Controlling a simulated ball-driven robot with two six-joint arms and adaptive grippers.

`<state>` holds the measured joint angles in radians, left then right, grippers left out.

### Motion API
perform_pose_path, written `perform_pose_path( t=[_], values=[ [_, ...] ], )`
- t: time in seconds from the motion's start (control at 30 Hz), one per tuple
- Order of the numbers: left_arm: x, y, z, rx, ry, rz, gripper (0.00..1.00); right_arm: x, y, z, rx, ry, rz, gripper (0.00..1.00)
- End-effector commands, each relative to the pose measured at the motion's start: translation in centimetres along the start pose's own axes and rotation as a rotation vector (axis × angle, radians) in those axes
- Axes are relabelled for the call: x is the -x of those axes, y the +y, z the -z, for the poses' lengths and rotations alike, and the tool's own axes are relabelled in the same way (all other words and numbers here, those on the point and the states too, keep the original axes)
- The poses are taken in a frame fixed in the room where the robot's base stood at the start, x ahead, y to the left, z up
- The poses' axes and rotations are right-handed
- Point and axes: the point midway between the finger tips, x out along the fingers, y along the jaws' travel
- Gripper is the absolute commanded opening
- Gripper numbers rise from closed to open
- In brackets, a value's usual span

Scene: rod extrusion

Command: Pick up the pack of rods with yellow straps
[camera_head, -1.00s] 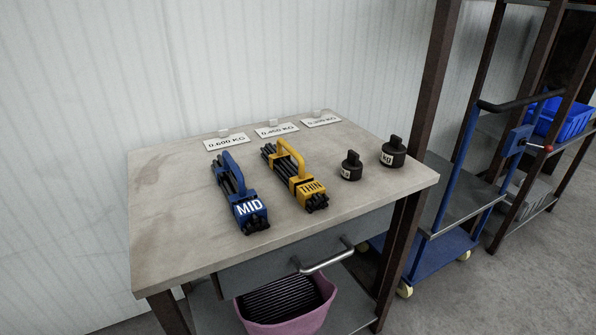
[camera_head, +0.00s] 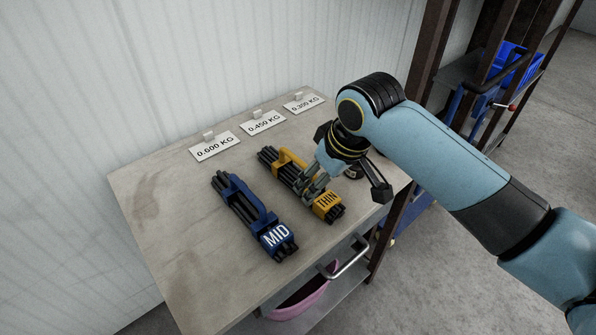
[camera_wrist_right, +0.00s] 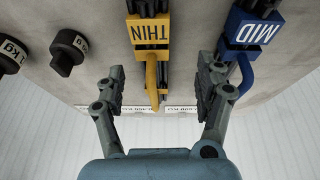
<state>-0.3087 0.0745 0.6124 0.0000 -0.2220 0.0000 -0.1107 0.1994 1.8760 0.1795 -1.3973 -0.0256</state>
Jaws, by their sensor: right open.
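The pack of rods with yellow straps (camera_head: 326,207), labelled THIN, lies on the table, and part of it is hidden behind my right gripper. It also shows in the right wrist view (camera_wrist_right: 149,30), where its yellow handle (camera_wrist_right: 152,80) stands between the two fingers. My right gripper (camera_wrist_right: 160,88) is open, with a finger on each side of the handle and gaps to both. In the head view the right gripper (camera_head: 314,180) is over the middle of the pack. My left gripper is not in view.
The blue MID pack (camera_head: 250,212) lies left of the yellow one, close to one finger in the right wrist view (camera_wrist_right: 248,32). Black weights (camera_wrist_right: 68,52) stand on the other side. Weight cards (camera_head: 264,123) line the back edge. The table's left side (camera_head: 160,215) is clear.

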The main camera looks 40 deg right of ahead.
Motion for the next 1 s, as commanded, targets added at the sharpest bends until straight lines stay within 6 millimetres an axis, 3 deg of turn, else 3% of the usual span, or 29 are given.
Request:
perform_pose_path(
  t=[0.1, 0.2, 0.3, 0.5, 0.73, 1.0],
  values=[
    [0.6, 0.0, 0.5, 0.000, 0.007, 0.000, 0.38, 0.5, 1.1, 3.9, -0.005, 0.022, 0.011, 0.71],
    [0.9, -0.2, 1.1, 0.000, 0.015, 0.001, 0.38, 0.8, 1.7, 6.3, -0.010, 0.034, 0.021, 0.71],
    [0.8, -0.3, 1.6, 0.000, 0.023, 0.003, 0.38, 0.1, 2.0, 7.4, -0.014, 0.037, 0.027, 0.71],
    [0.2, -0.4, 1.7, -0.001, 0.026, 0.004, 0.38, -3.3, 1.8, 7.5, -0.015, 0.036, 0.030, 0.71],
    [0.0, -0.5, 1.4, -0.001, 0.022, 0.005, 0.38, -5.3, 1.7, 7.6, -0.014, 0.038, 0.028, 0.71],
    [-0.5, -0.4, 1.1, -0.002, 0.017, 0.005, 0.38, -9.3, 1.3, 7.6, -0.014, 0.038, 0.028, 0.71]
  ],
)
